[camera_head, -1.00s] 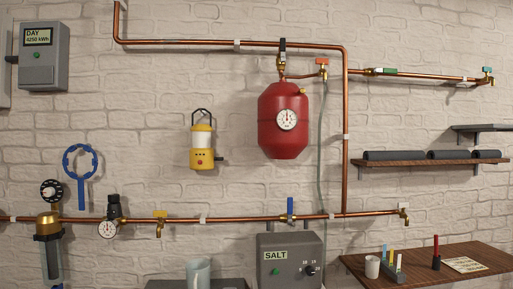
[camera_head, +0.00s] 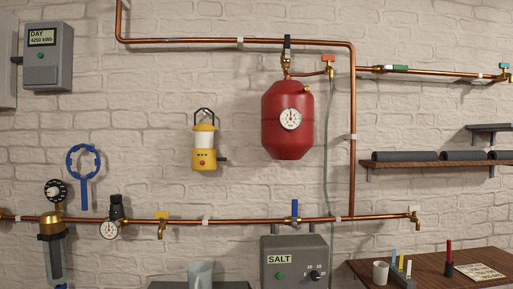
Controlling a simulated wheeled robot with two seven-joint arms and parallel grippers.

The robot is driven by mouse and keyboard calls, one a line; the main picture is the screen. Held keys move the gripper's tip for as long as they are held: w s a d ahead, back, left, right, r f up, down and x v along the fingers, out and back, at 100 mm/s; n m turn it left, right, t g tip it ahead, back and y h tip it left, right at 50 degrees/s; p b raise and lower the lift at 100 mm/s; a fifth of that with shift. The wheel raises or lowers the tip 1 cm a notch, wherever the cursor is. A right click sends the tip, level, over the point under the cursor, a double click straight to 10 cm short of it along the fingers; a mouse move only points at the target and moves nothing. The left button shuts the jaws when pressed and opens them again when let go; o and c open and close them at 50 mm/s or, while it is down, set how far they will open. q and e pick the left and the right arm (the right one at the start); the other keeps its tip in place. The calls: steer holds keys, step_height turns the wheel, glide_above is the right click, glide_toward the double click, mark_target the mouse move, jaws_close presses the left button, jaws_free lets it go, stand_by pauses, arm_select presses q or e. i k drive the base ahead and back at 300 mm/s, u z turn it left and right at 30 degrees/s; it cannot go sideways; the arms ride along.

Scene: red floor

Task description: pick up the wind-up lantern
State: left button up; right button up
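The wind-up lantern (camera_head: 204,158) hangs upright on the white brick wall, left of the red tank. It has a yellow base and cap, a white middle, a black wire handle at the top, and a small dark crank on its right side. A red button shows on its yellow base. The handle seems to hang from a hook, which is too small to make out. Neither of my grippers shows in the view.
A copper pipe (camera_head: 240,219) with valves runs below the lantern. The red tank (camera_head: 288,125) is to its right, a blue ring wrench (camera_head: 84,175) to its left. Wall around the lantern is bare.

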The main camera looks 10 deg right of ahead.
mark_target(204, 150)
steer(key=u, duration=0.7)
steer(key=i, duration=1.85)
steer(key=z, duration=0.45)
